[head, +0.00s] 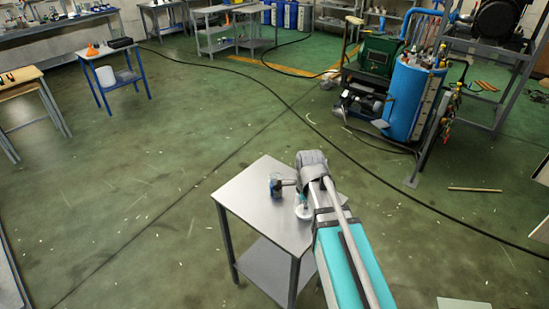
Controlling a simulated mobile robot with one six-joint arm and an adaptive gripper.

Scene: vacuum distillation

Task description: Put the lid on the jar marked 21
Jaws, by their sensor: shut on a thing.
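My gripper (285,184) is at the end of my arm, low over the grey metal table in the middle of the head view. It is small and partly hidden by my wrist, and its fingertips do not show clearly. A small dark, bluish, jar-like thing (276,185) is at its left, close to or touching it. A small pale round thing (303,210) shows just below my wrist, partly covered by my arm. I cannot tell whether either is the lid. No number 21 can be read on anything.
The grey table (240,200) has bare top to the left and a lower shelf. Open green floor surrounds it, crossed by a black cable (262,107). A blue tank and machinery (412,95) stand at the back right. A small blue-legged table (107,52) is at the back left.

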